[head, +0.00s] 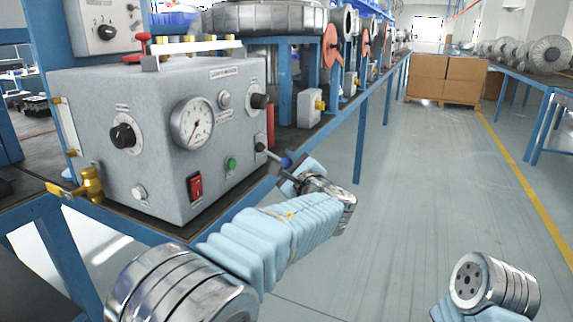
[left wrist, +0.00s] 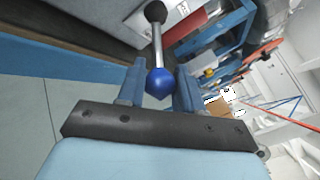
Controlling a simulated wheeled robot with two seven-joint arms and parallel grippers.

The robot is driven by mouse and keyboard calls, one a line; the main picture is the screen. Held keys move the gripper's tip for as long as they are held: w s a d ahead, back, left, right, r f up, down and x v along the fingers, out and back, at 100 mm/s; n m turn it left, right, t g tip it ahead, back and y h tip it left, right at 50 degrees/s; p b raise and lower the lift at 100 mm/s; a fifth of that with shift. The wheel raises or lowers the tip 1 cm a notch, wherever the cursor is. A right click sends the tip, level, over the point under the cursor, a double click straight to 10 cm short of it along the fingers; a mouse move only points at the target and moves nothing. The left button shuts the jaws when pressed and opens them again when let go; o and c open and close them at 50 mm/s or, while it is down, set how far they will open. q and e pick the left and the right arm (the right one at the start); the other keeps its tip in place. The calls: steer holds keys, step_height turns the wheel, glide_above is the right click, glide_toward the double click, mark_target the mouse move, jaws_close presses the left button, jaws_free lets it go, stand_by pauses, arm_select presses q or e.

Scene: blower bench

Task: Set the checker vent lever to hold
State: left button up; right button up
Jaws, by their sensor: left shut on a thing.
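The grey checker box (head: 160,150) stands on the bench at left, with a round gauge (head: 193,123) on its front. The vent lever (head: 273,155) is a thin metal rod from a black pivot low at the box's right edge. It ends in a blue ball knob (head: 286,162) and slopes down to the right in the head view. My left gripper (head: 291,170) is shut on the blue knob. In the left wrist view the knob (left wrist: 160,82) sits between the two fingers (left wrist: 160,90). The hold mark cannot be read. My right gripper is out of view.
A red rocker switch (head: 195,186), a green button (head: 231,164) and black dials (head: 123,135) sit on the box front. A brass fitting (head: 90,183) sticks out at left. The aisle floor (head: 400,210) to the right is clear.

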mark_target(288, 159)
arm_select(q)
jaws_close()
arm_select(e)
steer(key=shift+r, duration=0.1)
arm_select(q)
steer(key=shift+d+r+n+g+p, duration=0.1)
steer(key=shift+r+n+g+p, duration=0.2)
steer(key=shift+r+p, duration=0.5)
step_height(288, 159, up, 3)
steer(key=n+g+h+p, duration=0.2)
steer(key=p, duration=0.3)
steer(key=shift+d+f+p, duration=0.1)
steer(key=shift+f+p, duration=0.1)
steer(key=shift+p, duration=0.1)
steer(key=shift+r+n+g+h+p, duration=0.3)
steer(key=shift+n+g+h+p, duration=0.1)
steer(key=shift+g+p, duration=0.15)
steer(key=shift+a+r+p, duration=0.35)
steer(key=shift+r, duration=0.4)
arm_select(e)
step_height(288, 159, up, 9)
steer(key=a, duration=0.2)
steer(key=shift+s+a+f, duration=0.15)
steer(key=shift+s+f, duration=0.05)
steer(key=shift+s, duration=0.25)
arm_select(q)
steer(key=shift+w+a+r, duration=0.1)
